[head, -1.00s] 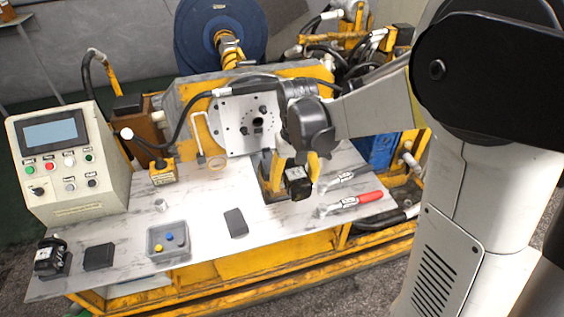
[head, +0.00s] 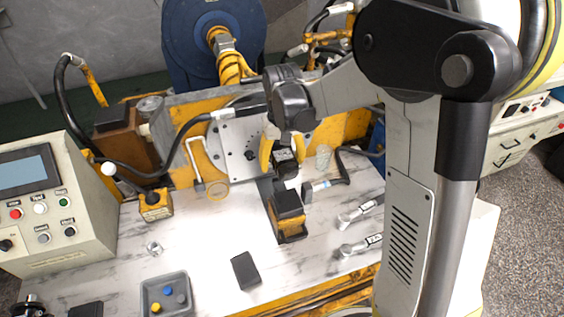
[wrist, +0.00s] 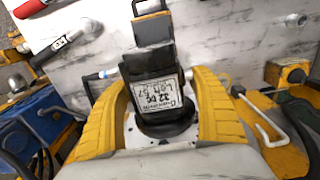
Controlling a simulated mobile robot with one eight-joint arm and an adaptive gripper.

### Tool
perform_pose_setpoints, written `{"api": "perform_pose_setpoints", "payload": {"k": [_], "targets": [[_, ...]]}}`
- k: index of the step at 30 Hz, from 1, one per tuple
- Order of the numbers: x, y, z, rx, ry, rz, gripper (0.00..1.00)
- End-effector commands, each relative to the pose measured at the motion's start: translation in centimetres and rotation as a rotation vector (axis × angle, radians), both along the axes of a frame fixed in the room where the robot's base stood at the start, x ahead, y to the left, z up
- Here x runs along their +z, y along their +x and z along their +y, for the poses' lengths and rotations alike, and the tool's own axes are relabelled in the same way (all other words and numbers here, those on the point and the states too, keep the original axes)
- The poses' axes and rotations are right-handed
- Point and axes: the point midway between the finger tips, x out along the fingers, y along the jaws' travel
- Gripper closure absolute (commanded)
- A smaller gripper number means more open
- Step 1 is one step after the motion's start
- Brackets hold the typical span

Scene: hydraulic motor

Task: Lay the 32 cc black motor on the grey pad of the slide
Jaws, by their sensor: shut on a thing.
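The black motor (head: 287,166) is in my gripper (head: 281,158), between its two yellow fingers and above the bench, in front of the white test plate. In the wrist view the motor (wrist: 158,95) shows a white label reading 32 cc, with my gripper's fingers (wrist: 155,112) closed on both sides. The slide (head: 289,228) is a yellow and black block on the bench, just below and nearer than the motor. Its dark grey pad (head: 287,204) looks bare. The slide also shows in the wrist view (wrist: 152,28), beyond the motor. The motor's underside is hidden.
Two wrenches (head: 361,210) lie right of the slide, and a blue-banded tool (head: 322,186) lies close beside it. The white plate (head: 237,150) and a black hose stand behind. The bench between is clear.

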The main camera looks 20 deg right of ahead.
Motion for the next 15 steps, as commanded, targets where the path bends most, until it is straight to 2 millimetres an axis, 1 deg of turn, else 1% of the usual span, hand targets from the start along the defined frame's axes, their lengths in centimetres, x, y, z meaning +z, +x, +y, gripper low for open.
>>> {"api": "perform_pose_setpoints", "payload": {"k": [8,15], "targets": [[-0.9,0.1,0.0,-0.001,0.000,0.000,0.69],[-2.9,0.1,0.0,-0.001,0.000,0.000,0.69]]}}
